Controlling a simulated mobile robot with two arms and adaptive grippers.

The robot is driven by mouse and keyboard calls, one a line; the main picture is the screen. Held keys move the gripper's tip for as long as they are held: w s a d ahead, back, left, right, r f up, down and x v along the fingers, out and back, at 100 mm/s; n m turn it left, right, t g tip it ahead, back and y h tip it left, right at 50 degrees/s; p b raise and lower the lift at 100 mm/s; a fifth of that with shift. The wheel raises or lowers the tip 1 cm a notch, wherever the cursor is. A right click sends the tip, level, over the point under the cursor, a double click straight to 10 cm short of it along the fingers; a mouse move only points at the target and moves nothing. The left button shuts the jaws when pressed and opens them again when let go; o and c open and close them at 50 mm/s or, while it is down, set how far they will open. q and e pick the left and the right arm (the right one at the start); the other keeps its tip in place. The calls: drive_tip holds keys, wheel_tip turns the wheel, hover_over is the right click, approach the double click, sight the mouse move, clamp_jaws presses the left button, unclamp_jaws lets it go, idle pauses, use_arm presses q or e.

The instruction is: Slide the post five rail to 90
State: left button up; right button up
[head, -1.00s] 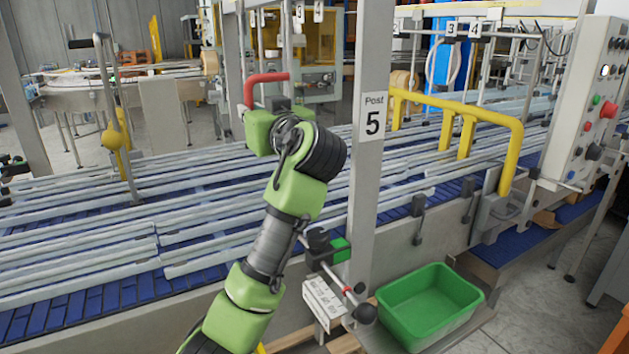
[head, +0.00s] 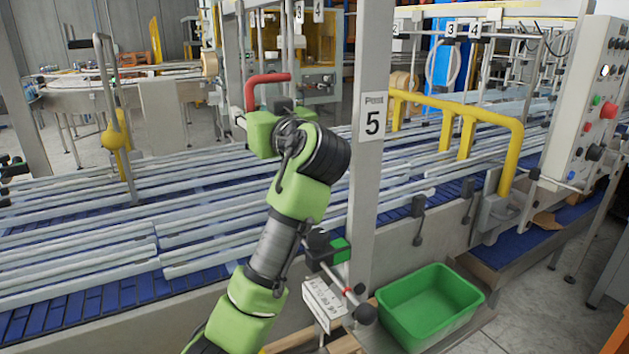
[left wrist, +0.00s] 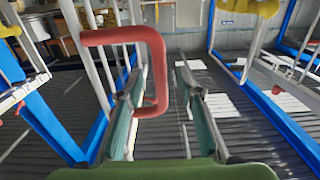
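The post five sign (head: 373,117) is on a grey upright right of my left arm. Low on this post are a green block (head: 341,250), a white scale plate (head: 323,301) and a rod with a red ring and black knob (head: 365,314); the scale reading is too small to tell. A red bent handle (head: 266,78) shows beside my left gripper (head: 268,106), whose fingers are hidden in the head view. In the left wrist view, the fingers (left wrist: 160,92) are apart, and the red handle's upright part (left wrist: 160,75) appears between them; contact cannot be told. My right gripper is out of view.
Long pale rails (head: 80,235) run over the blue conveyor (head: 110,295). A yellow tube guard (head: 460,110) and a control panel (head: 592,105) stand at right. A green bin (head: 430,303) sits below right of the post.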

use_arm(q)
drive_tip(key=b+v, duration=0.2)
drive_tip(key=v, duration=0.5)
idle(0.6)
